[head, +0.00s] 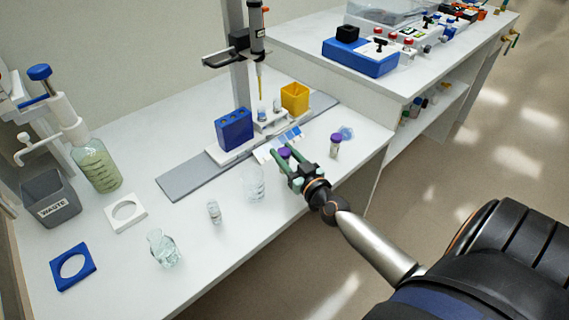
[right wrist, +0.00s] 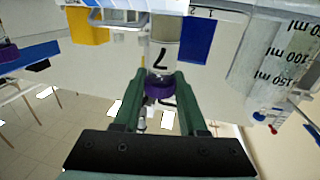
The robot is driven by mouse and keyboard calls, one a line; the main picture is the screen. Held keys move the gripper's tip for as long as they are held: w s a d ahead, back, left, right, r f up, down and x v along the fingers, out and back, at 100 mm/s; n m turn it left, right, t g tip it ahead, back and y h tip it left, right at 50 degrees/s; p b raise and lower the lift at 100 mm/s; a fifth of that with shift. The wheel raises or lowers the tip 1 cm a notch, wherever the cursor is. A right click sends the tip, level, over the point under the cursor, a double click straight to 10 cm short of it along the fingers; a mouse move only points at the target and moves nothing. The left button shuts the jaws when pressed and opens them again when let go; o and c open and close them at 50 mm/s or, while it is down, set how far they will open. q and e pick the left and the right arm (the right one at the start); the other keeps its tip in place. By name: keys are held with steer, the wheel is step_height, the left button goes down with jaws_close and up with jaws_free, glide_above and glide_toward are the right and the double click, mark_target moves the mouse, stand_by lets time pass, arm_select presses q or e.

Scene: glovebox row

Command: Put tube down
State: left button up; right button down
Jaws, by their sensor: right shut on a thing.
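My right gripper (head: 288,158) is shut on a tube with a purple cap (head: 285,152). In the right wrist view the purple cap (right wrist: 158,87) is between the green fingers (right wrist: 158,92), and the clear tube body (right wrist: 164,55) bears a dark "7". In the head view the gripper hides most of the tube, which is over the white bench in front of the blue rack (head: 234,129). I cannot tell whether the tube touches anything beneath. My left gripper is not in view.
A beaker (head: 253,184) stands close left of the gripper. A blue-and-white card (head: 278,147) lies behind it. The yellow box (head: 295,98) and a pipette stand (head: 237,60) are further back. A small vial (head: 213,211) and a flask (head: 163,248) stand front left.

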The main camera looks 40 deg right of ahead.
step_height(320, 180, down, 3)
steer(key=shift+r+b, duration=0.2)
steer(key=shift+b, duration=0.5)
steer(key=shift+r, duration=0.15)
steer(key=c, duration=0.9)
jaws_free()
steer(key=shift+f, duration=0.25)
steer(key=o, duration=0.4)
steer(key=shift+o, duration=0.2)
steer(key=shift+r, duration=0.1)
